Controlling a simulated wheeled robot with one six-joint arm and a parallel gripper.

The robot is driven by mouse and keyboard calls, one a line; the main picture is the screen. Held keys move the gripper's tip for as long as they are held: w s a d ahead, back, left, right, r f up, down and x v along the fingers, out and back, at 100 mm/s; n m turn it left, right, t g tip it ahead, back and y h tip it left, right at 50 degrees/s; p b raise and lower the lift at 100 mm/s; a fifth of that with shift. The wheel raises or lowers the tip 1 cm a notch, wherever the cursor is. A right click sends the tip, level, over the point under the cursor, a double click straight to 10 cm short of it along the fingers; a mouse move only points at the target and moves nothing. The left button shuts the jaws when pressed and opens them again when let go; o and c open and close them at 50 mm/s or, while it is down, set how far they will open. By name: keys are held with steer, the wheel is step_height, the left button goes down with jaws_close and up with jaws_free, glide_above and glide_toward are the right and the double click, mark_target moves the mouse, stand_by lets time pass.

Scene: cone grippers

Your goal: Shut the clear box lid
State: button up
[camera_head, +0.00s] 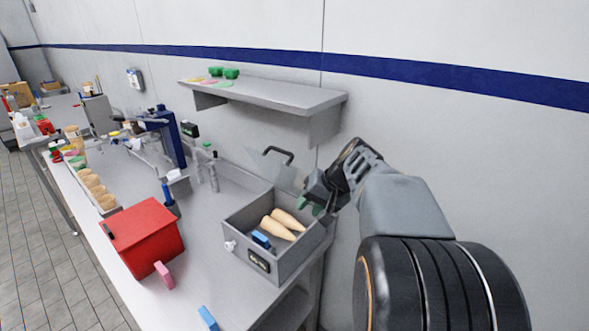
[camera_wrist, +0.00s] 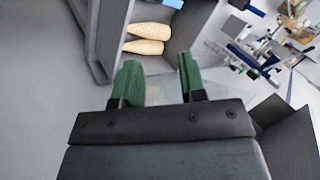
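The grey box (camera_head: 296,258) stands on the bench, its top uncovered. Its clear lid (camera_head: 272,168) is raised at the back of the box, with a dark handle (camera_head: 278,153) on it. Inside lie two tan cones (camera_head: 277,229) and a blue block (camera_head: 261,239); the cones also show in the wrist view (camera_wrist: 150,30). My gripper (camera_head: 311,207) is by the box's right rear edge, next to the lid. In the wrist view its green fingers (camera_wrist: 158,63) are apart. A pale see-through patch shows between them; I cannot tell whether they touch the lid.
A red box (camera_head: 143,236) stands left of the grey box, with a pink block (camera_head: 164,275) and a blue block (camera_head: 208,318) nearby. Bottles (camera_head: 212,170) stand behind. A wall shelf (camera_head: 265,92) hangs above the bench.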

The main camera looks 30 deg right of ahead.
steer(key=w+d+f+m+t+y+b, duration=0.1)
steer(key=w+d+t+b, duration=0.15)
steer(key=d, duration=0.65)
steer(key=n+t+y, duration=0.4)
steer(key=n+y, duration=0.1)
glide_toward(289, 155)
steer(key=shift+g, duration=0.25)
steer(key=p+x, duration=0.1)
steer(key=x, duration=0.6)
steer(key=p+x, duration=0.1)
steer(key=x, duration=0.2)
steer(key=shift+w+d+p, duration=0.15)
steer(key=shift+w+p, duration=0.2)
steer(key=shift+w, duration=0.1)
jaws_close()
